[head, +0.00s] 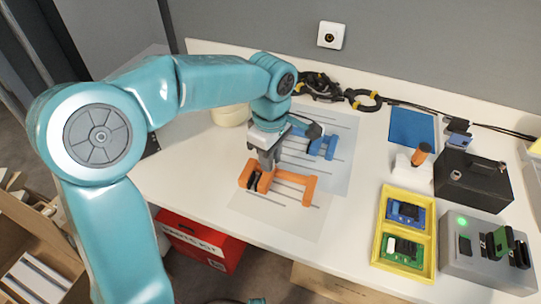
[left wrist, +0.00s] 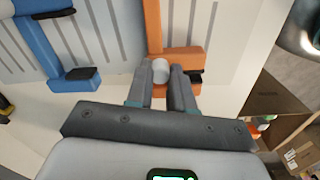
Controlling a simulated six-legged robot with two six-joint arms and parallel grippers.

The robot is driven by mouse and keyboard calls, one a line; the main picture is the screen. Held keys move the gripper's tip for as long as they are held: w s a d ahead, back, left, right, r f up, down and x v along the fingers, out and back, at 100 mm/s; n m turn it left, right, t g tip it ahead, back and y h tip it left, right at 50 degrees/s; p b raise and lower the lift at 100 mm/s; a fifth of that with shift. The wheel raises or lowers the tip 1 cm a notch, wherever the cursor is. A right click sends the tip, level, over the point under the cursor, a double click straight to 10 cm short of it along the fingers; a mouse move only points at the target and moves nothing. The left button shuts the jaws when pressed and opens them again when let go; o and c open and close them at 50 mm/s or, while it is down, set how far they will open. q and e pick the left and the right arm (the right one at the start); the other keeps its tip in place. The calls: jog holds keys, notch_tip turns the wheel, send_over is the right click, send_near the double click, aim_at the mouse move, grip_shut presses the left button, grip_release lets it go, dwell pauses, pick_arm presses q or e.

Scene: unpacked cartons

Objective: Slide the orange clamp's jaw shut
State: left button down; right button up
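The orange clamp (head: 295,179) lies on a pale lined sheet on the table, its bar running left to right in the head view. Its orange body (left wrist: 153,25) also shows in the left wrist view, with a jaw block (left wrist: 186,56), a black pad and a pale round knob (left wrist: 160,72). My left gripper (head: 265,168) points down at the clamp's left end. In the left wrist view its two fingers (left wrist: 160,80) stand on either side of the knob, with no clear gap. The fingers hide part of the jaw. My right gripper is out of view.
A blue clamp (head: 325,147) lies just behind the orange one. Right of the sheet stand a yellow tray (head: 377,240) with circuit boards, a grey box (head: 485,270) with a green light, and a black box (head: 470,182). Cables lie along the back.

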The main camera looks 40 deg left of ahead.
pick_arm(q)
jog(key=shift+s+a+r, duration=0.1)
jog(key=shift+s+a, duration=0.1)
jog(key=shift+a, duration=0.6)
jog(key=c, duration=1)
grip_release()
notch_tip(320, 180, up, 16)
jog(key=p, duration=0.5)
jog(key=shift+r, duration=0.1)
jog(key=shift+s, duration=0.15)
